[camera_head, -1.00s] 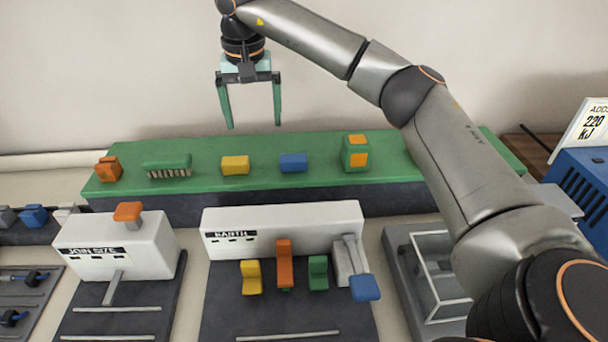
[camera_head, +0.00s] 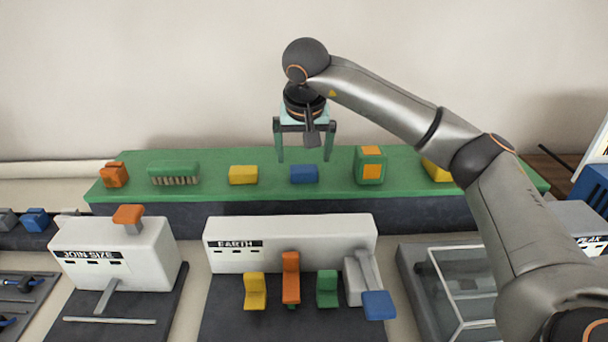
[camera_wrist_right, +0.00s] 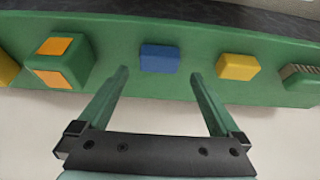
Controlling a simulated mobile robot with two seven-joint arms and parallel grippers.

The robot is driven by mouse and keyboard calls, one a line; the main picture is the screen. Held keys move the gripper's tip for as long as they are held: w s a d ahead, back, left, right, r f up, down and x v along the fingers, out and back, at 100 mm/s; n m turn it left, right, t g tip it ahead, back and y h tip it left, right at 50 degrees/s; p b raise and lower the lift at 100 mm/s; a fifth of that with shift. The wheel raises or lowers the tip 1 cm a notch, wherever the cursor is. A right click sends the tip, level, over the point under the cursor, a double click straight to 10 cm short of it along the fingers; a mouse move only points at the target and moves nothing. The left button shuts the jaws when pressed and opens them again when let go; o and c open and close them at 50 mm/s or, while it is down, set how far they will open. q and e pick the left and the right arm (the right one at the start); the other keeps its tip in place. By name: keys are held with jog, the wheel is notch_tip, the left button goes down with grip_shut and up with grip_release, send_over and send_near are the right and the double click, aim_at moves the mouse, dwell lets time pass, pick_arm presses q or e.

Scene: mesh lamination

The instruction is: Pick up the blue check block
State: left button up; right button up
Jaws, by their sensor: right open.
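The blue check block (camera_head: 304,174) lies on the green shelf (camera_head: 215,160), between a yellow block and a green-orange block. It also shows in the right wrist view (camera_wrist_right: 160,58), centred just beyond the fingertips. My right gripper (camera_head: 304,160) is open and empty, pointing down above and behind the blue block, its two green fingers to either side of it in the picture. In the right wrist view the gripper (camera_wrist_right: 160,72) has nothing between its fingers, and they do not appear to touch the block. My left gripper is not in view.
A yellow block (camera_head: 243,175) and a green-orange block (camera_head: 369,166) flank the blue block. A green brush (camera_head: 174,173) and an orange block (camera_head: 113,175) stand further left. White units labelled JOIN SIZE (camera_head: 110,250) and EARTH (camera_head: 290,240) stand in front of the shelf.

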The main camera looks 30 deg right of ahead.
aim_at(304, 169)
jog(key=x, duration=0.5)
jog(key=shift+s, duration=0.15)
jog(key=c, duration=1.3)
